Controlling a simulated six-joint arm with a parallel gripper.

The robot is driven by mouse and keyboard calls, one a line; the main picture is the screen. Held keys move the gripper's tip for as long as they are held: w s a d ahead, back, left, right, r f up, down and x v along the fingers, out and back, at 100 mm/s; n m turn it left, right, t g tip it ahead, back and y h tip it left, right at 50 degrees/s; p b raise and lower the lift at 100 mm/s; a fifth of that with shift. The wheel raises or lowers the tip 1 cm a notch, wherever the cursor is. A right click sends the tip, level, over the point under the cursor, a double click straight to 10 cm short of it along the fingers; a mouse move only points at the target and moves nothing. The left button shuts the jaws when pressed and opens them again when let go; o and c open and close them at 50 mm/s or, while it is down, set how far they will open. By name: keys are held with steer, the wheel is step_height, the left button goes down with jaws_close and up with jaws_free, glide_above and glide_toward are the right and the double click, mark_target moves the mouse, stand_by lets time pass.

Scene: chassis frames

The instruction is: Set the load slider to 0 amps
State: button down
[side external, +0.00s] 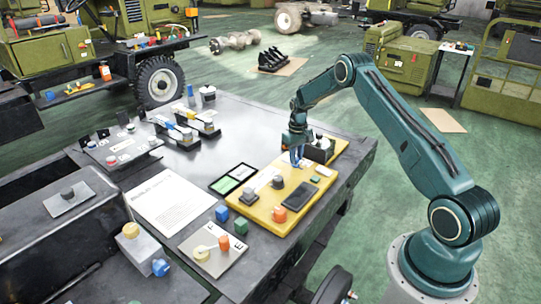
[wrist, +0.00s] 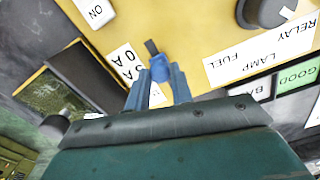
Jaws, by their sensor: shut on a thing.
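The yellow panel (side external: 262,208) lies at the table's right front corner. My gripper (side external: 297,160) reaches down to its back part, in front of a black box (side external: 318,152). In the wrist view my gripper (wrist: 160,82) is shut on the small blue slider knob (wrist: 160,68). A short dark strip, seemingly the slider's slot (wrist: 151,46), shows just beyond the knob. A white scale label (wrist: 125,62) beside it, partly hidden by a finger, carries "0" and "A" marks. The rest of the slot is hidden by the fingers, so the knob's exact reading cannot be told.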

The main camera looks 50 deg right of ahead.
steer(key=shift+s, duration=1.5)
steer(key=c, duration=1.2)
jaws_free()
steer(key=shift+r, duration=0.1)
steer(key=shift+r, duration=0.45)
step_height(320, 180, up, 13)
steer(key=shift+f, duration=0.15)
